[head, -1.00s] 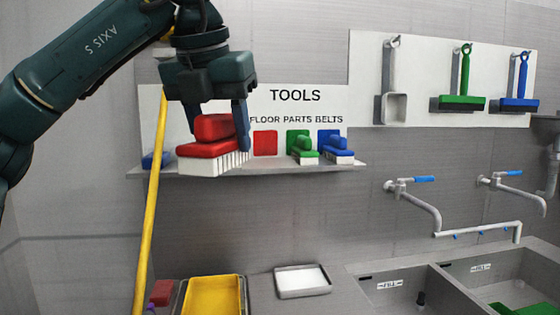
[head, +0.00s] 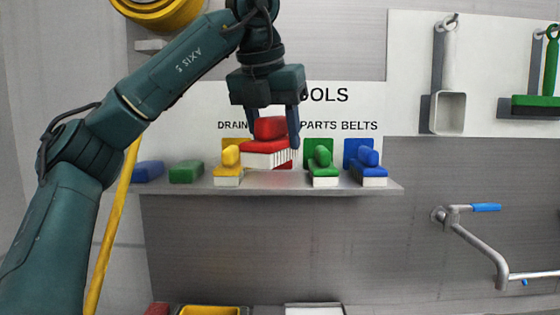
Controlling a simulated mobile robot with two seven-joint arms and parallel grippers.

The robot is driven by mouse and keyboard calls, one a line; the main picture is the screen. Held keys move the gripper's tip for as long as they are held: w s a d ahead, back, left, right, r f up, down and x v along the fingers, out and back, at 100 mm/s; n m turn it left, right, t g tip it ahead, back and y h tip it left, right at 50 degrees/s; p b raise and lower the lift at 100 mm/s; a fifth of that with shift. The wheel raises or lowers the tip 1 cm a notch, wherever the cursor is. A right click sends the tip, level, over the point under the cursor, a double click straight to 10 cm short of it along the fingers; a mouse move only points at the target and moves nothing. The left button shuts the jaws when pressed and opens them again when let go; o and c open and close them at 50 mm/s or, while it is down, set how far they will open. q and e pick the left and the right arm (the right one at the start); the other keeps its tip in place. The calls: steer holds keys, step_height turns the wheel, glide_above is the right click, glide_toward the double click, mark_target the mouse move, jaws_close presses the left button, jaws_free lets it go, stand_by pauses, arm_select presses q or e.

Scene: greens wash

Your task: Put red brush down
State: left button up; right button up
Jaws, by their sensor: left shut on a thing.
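The red brush (head: 262,148) has a red handle block and white bristles. My left gripper (head: 272,125) points down and is shut on its handle. The brush is just above or in front of the grey tool shelf (head: 290,184), between the yellow brush (head: 229,165) and the green brush (head: 322,166); I cannot tell whether it touches the shelf. My right gripper is not in view.
The blue brush (head: 368,167) stands at the shelf's right; blue (head: 148,171) and green (head: 186,171) blocks lie at its left. A yellow hose (head: 110,230) hangs at left. A tap (head: 470,235) juts out at lower right.

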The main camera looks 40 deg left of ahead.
arm_select(q)
steer(key=w+a+p, duration=0.3)
steer(key=w+a, duration=0.6)
steer(key=w, duration=0.2)
step_height(320, 180, down, 6)
steer(key=shift+a+f+b, duration=0.1)
steer(key=shift+a+b, duration=0.05)
steer(key=shift+b, duration=0.3)
steer(key=shift+w+a+f+p, duration=0.2)
steer(key=shift+f+p, duration=0.1)
steer(key=shift+f, duration=0.15)
steer(key=shift+d, duration=0.1)
steer(key=shift+f, duration=0.2)
steer(key=o, duration=1)
steer(key=shift+c, duration=0.2)
